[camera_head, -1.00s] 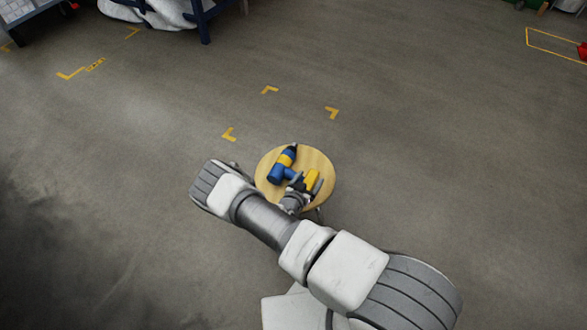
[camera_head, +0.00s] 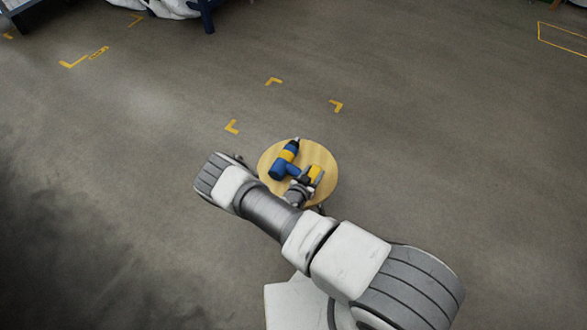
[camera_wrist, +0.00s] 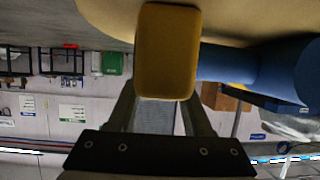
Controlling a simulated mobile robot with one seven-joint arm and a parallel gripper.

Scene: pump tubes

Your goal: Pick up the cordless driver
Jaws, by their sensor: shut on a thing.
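The cordless driver (camera_head: 281,164) is blue and yellow with a dark tip. It lies on its side on a round wooden table (camera_head: 322,160). In the head view my gripper (camera_head: 306,181) is at the driver's handle end, near its yellow battery part. In the wrist view the yellow block of the driver (camera_wrist: 167,50) sits at my fingertips (camera_wrist: 166,100), and its blue body (camera_wrist: 275,72) runs off to the right. My gripper is shut on the driver. The exact finger contact is partly hidden behind the block.
The table is small, with open grey floor around it. Yellow corner marks (camera_head: 232,127) lie on the floor beyond it. A rack with dark blue posts and white sacks (camera_head: 165,8) stands far off at the top left.

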